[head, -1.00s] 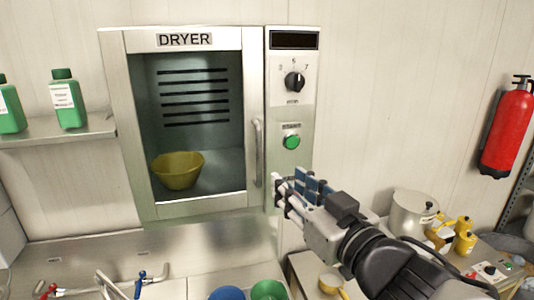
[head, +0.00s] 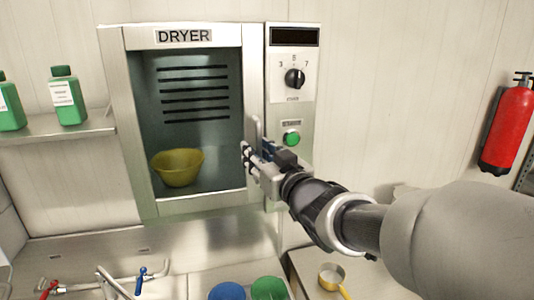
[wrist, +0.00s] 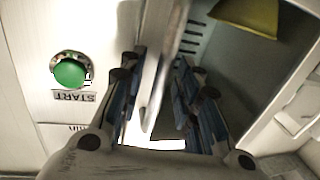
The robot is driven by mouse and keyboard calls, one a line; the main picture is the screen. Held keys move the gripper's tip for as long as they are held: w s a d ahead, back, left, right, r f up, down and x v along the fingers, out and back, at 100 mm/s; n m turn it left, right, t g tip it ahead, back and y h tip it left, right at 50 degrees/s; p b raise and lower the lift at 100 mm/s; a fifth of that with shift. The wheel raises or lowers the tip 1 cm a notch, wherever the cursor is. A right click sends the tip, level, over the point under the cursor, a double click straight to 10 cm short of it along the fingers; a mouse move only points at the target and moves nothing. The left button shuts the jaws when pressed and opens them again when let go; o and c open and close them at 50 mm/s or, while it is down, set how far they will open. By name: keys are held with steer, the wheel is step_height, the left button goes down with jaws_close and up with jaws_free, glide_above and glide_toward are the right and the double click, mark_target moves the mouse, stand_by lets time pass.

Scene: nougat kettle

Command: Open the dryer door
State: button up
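The dryer door (head: 217,202) is a metal frame around a dark window, and it looks closed. A yellow bowl (head: 177,168) shows behind the window. The upright metal door handle (head: 256,128) is on the door's right side; its lower part is hidden by my gripper (head: 248,162). In the wrist view the handle (wrist: 158,75) runs between the two blue-padded fingers of my gripper (wrist: 160,92). The fingers are apart, one on each side of the handle, and do not look clamped on it.
The control panel with a dial (head: 294,78) and green start button (head: 291,138) is just right of the door. A shelf (head: 60,133) with green bottles is at the left. A sink tap (head: 118,284) and blue bowl (head: 228,292) are below. A fire extinguisher (head: 507,125) hangs right.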

steer(key=shift+c, duration=0.3)
jaws_close()
stand_by(0.4)
